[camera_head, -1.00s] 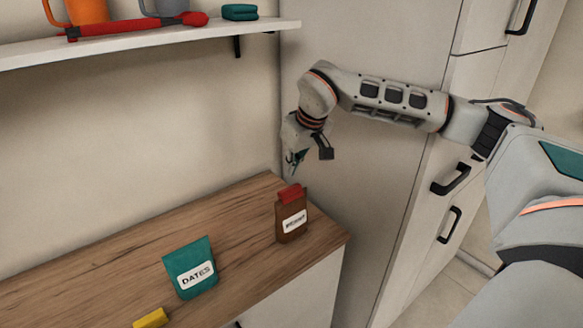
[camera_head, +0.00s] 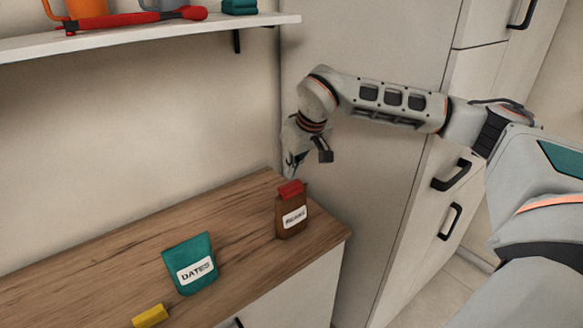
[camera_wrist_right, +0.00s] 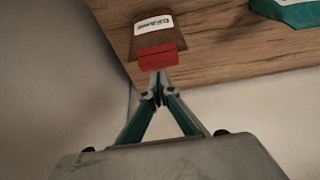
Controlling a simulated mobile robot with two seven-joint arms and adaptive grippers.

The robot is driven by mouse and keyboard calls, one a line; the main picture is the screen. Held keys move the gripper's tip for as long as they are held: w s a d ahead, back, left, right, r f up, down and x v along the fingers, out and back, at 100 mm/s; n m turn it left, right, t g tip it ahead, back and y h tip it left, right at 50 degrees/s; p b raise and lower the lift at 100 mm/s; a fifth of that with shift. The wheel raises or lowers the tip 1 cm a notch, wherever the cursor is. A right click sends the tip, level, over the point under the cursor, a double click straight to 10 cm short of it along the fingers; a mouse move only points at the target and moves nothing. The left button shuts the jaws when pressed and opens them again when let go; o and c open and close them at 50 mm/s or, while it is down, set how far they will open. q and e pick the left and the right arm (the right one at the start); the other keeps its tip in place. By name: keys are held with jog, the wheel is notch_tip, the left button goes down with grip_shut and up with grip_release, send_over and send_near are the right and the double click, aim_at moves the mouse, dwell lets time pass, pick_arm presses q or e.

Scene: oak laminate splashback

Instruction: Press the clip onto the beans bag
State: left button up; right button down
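The beans bag (camera_head: 291,221) is a brown upright bag with a white label, near the right end of the wooden counter. A red clip (camera_head: 290,189) sits across its top edge. In the right wrist view the bag (camera_wrist_right: 152,40) and the red clip (camera_wrist_right: 160,58) are straight ahead of the fingers. My right gripper (camera_head: 292,174) is just above and behind the clip. In the wrist view its fingertips (camera_wrist_right: 160,80) meet, with nothing seen between them, close to the clip; I cannot tell if they touch it. My left gripper is not in view.
A teal dates bag (camera_head: 190,262) stands further left on the counter (camera_head: 110,265), and a yellow object (camera_head: 150,315) lies at the front. A shelf (camera_head: 140,36) with mugs and a red tool is above. A tall cabinet (camera_head: 385,190) stands on the right.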

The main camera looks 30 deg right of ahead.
aim_at(291, 184)
jog(key=shift+f, duration=0.65)
jog(key=shift+f+b, duration=0.35)
jog(key=shift+f, duration=0.15)
jog(key=shift+s, duration=0.1)
jog(key=shift+r+p, duration=0.75)
jog(key=shift+r, duration=2.8)
